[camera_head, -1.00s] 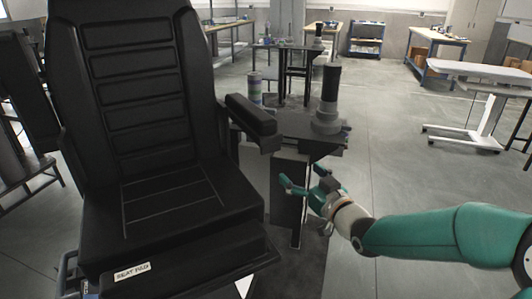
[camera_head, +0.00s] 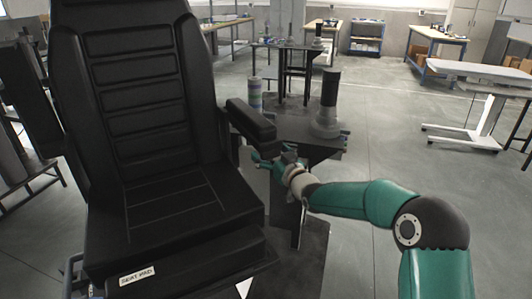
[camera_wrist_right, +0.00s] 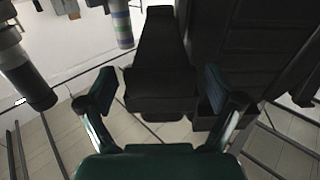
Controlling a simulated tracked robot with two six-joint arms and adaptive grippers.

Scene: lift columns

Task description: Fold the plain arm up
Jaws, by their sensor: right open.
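The plain arm is the black padded armrest (camera_head: 251,121) on the right side of the black seat (camera_head: 170,215) in the head view. It lies about level, pointing forward. My right gripper (camera_head: 262,160) is just below and in front of its front end. In the right wrist view the armrest (camera_wrist_right: 160,60) stands between the two fingers of my open right gripper (camera_wrist_right: 155,95), beyond the fingertips. I see no contact. My left gripper is not in view.
A dark table (camera_head: 295,128) beside the seat bears a grey and black cylinder (camera_head: 326,110). A striped can (camera_head: 255,93) stands behind the armrest. A white-topped table (camera_head: 480,72) is far right.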

